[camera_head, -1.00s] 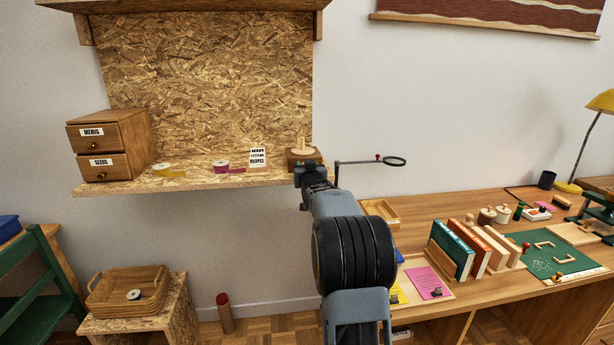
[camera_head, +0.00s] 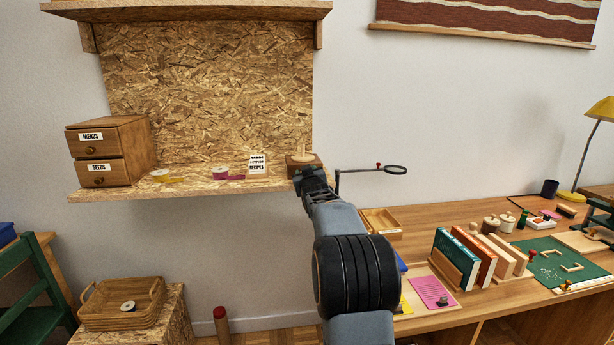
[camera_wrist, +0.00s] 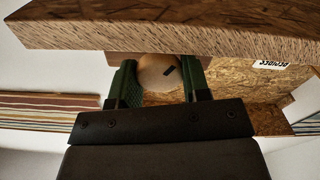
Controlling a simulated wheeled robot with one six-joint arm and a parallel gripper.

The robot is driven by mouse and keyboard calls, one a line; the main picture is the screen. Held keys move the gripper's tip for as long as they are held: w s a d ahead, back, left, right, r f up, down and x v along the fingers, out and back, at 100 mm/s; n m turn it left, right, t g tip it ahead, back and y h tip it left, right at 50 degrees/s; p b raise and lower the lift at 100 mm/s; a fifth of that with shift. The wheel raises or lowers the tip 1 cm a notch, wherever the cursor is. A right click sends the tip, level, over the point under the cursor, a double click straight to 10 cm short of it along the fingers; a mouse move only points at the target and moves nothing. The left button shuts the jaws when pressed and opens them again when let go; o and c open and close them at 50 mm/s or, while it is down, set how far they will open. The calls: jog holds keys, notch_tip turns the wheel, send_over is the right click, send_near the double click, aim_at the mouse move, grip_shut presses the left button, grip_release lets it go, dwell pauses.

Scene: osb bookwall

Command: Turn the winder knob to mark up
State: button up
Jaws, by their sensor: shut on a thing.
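The winder (camera_head: 301,160), a wooden block with pale pegs on top, stands at the right end of the wall shelf. Its round pale knob (camera_wrist: 153,74) shows in the wrist view with a short dark mark (camera_wrist: 169,71) slanting near its upper right in that picture. My gripper (camera_wrist: 159,80) is shut on the knob, one green pad at each side. In the head view my gripper (camera_head: 309,177) is at the front of the winder and hides the knob.
The shelf edge (camera_wrist: 170,38) runs close by the fingers in the wrist view, where the recipes label (camera_wrist: 270,64) appears upside down. A recipe box (camera_head: 257,168) and tape rolls stand left of the winder.

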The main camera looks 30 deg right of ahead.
jog(key=o, duration=0.7)
jog(key=shift+c, duration=0.2)
jog(key=shift+s, duration=0.1)
jog(key=b+v, duration=0.1)
jog(key=v, duration=1.2)
jog(key=shift+s+a, duration=0.2)
jog(key=shift+s, duration=0.1)
